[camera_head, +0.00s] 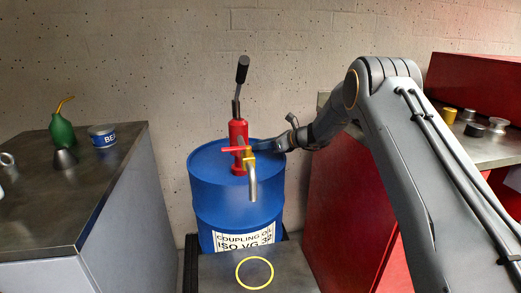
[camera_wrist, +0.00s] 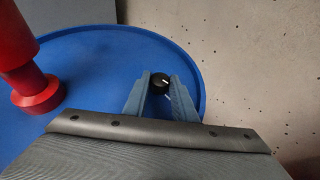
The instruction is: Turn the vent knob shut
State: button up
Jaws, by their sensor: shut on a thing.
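The vent knob (camera_wrist: 159,83) is a small black round knob with a white mark. It sits on the blue drum lid near the rim in the wrist view. My gripper (camera_wrist: 160,86) is shut on the knob, with one blue-grey finger on each side of it. In the head view my gripper (camera_head: 262,146) reaches in from the right over the drum top, behind the pump. The knob cannot be made out there. The blue drum (camera_head: 207,190) stands against the wall with a label reading coupling oil.
A grey bench (camera_head: 100,190) is at left with a green oil can (camera_head: 61,131). A red cabinet (camera_head: 345,200) is at right.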

jog(key=shift+w+d+f+n+g+y+b, duration=0.2)
jog(key=shift+n+g+b, duration=0.45)
jog(key=shift+b, duration=0.6)
jog(key=shift+w+a+r+n+g+y+b, duration=0.1)
jog(key=shift+n+g+y+b, duration=0.25)
jog(key=shift+n+g+b, duration=0.6)
jog(key=shift+w+d+f+n+g+y+b, duration=0.1)
jog(key=shift+n+g+y+b, duration=0.25)
jog(key=shift+b, duration=1.15)
jog(key=shift+n+g+b, duration=0.25)
jog(key=shift+g+b, duration=0.2)
jog(key=shift+b, duration=0.85)
jog(key=shift+a+r+n+g+b, duration=0.1)
jog(key=shift+r+n+g+b, duration=0.15)
jog(key=shift+n+g+b, duration=0.45)
jog(key=o, duration=1)
jog(key=shift+o, duration=0.2)
jog(key=shift+r, duration=0.1)
notch_tip(320, 180, up, 10)
jog(key=shift+p, duration=0.4)
